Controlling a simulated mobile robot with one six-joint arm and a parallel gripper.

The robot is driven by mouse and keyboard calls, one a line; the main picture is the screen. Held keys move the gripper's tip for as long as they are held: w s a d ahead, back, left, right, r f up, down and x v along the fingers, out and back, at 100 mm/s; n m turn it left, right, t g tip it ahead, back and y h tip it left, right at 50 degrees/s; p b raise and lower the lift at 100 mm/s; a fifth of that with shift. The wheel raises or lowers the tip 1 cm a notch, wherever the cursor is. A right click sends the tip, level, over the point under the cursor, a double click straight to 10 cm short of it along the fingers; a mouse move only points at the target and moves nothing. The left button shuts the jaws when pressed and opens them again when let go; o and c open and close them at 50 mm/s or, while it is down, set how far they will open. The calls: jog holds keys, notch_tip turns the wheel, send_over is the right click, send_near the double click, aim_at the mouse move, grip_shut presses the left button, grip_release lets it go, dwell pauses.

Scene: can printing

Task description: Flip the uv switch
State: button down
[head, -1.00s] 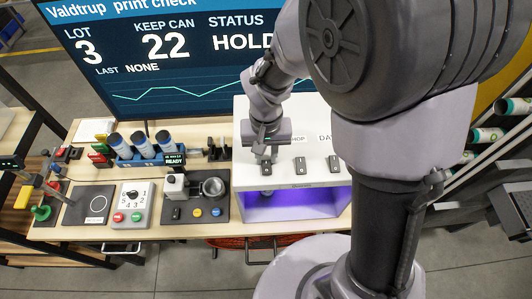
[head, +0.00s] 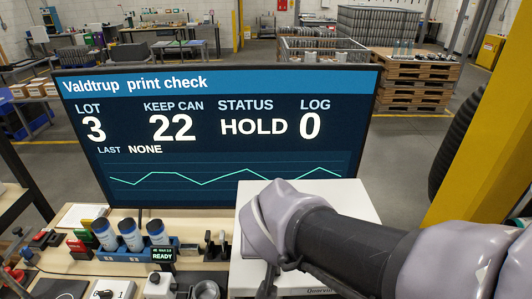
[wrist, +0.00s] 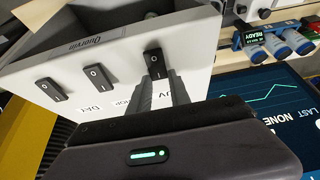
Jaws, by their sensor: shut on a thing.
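The white light box (head: 340,189) stands on the bench, largely behind my arm in the head view. In the wrist view its panel (wrist: 116,71) carries three black rocker switches. The uv switch (wrist: 153,60) is the rightmost there, with its label partly covered by a finger. The other two switches (wrist: 97,77) (wrist: 51,89) sit to its left, by the labels SHOP and DAY. My gripper (wrist: 163,80) is at the uv switch, its fingertips shut on it at the near end.
A large screen (head: 215,125) stands behind the bench and reads HOLD, keep can 22. A blue rack (head: 130,252) with several cans and a READY display (head: 163,254) stand left of the box. Small fixtures fill the bench's left side.

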jog(key=c, duration=1.2)
grip_release()
jog(key=shift+r, duration=0.1)
jog(key=shift+r, duration=0.1)
jog(key=p+v, duration=0.4)
jog(key=v, duration=1.3)
jog(key=shift+r, duration=0.1)
